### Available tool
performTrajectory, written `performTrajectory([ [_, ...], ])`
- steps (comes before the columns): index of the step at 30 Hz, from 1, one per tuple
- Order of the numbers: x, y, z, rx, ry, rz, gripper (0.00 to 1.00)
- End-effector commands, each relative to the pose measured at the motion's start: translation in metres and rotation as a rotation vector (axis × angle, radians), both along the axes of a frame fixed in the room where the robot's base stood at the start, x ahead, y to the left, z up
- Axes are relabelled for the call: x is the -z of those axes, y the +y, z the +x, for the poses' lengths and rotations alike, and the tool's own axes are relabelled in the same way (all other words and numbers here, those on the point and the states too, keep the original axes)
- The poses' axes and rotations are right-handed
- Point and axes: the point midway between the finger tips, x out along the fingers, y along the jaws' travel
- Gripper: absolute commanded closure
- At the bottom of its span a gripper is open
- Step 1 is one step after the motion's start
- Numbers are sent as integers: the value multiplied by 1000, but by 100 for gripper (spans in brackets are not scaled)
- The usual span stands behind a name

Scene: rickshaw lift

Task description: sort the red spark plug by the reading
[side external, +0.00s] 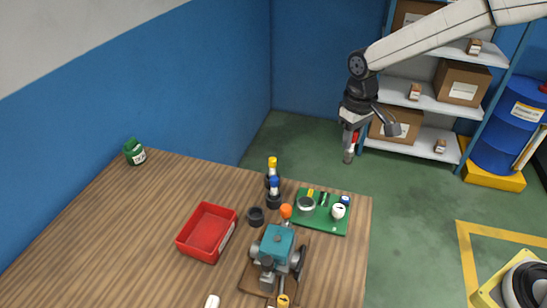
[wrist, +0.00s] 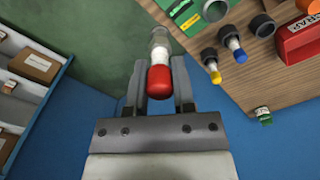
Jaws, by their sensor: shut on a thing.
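The red spark plug (side external: 354,138) hangs from my gripper (side external: 350,130), clear of the table beyond its back right corner. In the wrist view, the plug's red end (wrist: 158,80) lies between the two fingers of my gripper (wrist: 160,68). Its white band and clear or grey tip point away from the palm. The green board (side external: 323,224) on the table carries a round silver part (side external: 306,205) and a white round part (side external: 338,211). No reading is legible. A red bin (side external: 198,254) stands left of centre; its label reads SCRAP in the wrist view (wrist: 298,38).
Yellow (side external: 272,163) and blue (side external: 274,183) plugs stand in black holders near the board. An empty-looking black holder (side external: 256,216) sits beside the teal device (side external: 276,243) with an orange knob. A green container (side external: 134,151) is far left. Shelves (side external: 425,98) stand behind my gripper.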

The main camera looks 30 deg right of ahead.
Motion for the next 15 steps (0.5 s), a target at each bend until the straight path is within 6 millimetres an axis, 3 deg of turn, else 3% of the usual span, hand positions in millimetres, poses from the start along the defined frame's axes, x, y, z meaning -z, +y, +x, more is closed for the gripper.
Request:
performTrajectory([
  [6,-2,48,31,-108,0,0,100],
  [15,-3,119,60,-253,0,0,100],
])
